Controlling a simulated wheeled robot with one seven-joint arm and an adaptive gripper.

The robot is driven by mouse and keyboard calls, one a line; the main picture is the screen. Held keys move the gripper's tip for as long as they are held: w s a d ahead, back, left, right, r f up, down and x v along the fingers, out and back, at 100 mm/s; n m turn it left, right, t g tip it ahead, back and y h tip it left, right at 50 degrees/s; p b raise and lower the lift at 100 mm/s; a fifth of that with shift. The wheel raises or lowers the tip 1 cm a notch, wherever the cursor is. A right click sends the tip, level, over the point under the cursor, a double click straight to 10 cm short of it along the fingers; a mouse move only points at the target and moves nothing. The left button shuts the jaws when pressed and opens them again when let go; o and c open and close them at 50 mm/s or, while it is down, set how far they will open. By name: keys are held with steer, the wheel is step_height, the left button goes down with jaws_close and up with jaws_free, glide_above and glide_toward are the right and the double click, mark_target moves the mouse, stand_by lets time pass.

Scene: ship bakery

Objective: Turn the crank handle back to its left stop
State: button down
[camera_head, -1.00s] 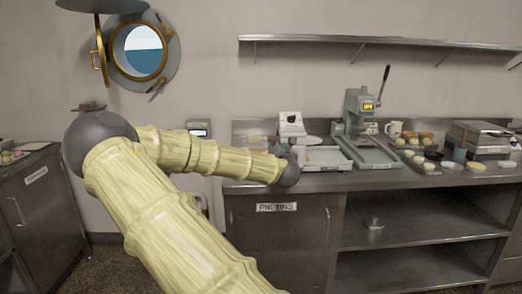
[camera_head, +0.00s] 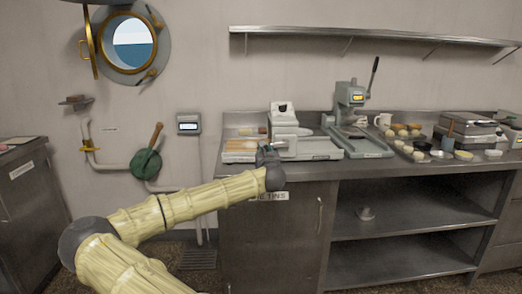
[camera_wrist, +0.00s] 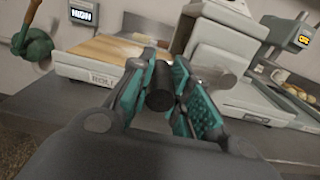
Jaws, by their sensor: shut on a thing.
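My gripper (camera_wrist: 160,90) has teal pads closed on the dark round end of the crank handle (camera_wrist: 159,97) in the wrist view. The rest of the crank is hidden behind the fingers. The pale machine (camera_wrist: 222,35) stands just beyond the fingers, with a wooden board (camera_wrist: 105,50) at its left. In the head view the machine (camera_head: 284,122) sits on the counter's left end. My gripper (camera_head: 265,155) is at its front left, at the counter edge. The handle is too small to make out there.
A grey press (camera_head: 352,110) with a lever stands right of the machine. A small display box (camera_head: 188,124) and a green valve with a wooden handle (camera_head: 147,163) are on the wall at left. The counter front edge (camera_head: 380,172) runs below my gripper.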

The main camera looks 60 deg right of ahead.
steer(key=f+n, duration=0.1)
steer(key=f+n+b, duration=0.1)
steer(key=shift+s+d+f+n, duration=0.15)
steer(key=shift+s+f+n, duration=0.1)
steer(key=shift+n, duration=0.15)
steer(key=shift+s+d+f+n+b, duration=0.1)
steer(key=shift+s+f+n+b, duration=0.1)
steer(key=shift+f+n, duration=0.25)
steer(key=shift+s+d+f+n+b, duration=0.15)
steer(key=shift+f+n, duration=0.1)
steer(key=shift+n, duration=0.4)
steer(key=shift+f, duration=0.15)
steer(key=c, duration=1.3)
jaws_free()
steer(key=shift+c, duration=0.2)
steer(key=shift+o, duration=0.2)
steer(key=shift+w+a, duration=0.1)
steer(key=shift+a, duration=0.05)
steer(key=shift+s+d, duration=0.2)
steer(key=v, duration=1.2)
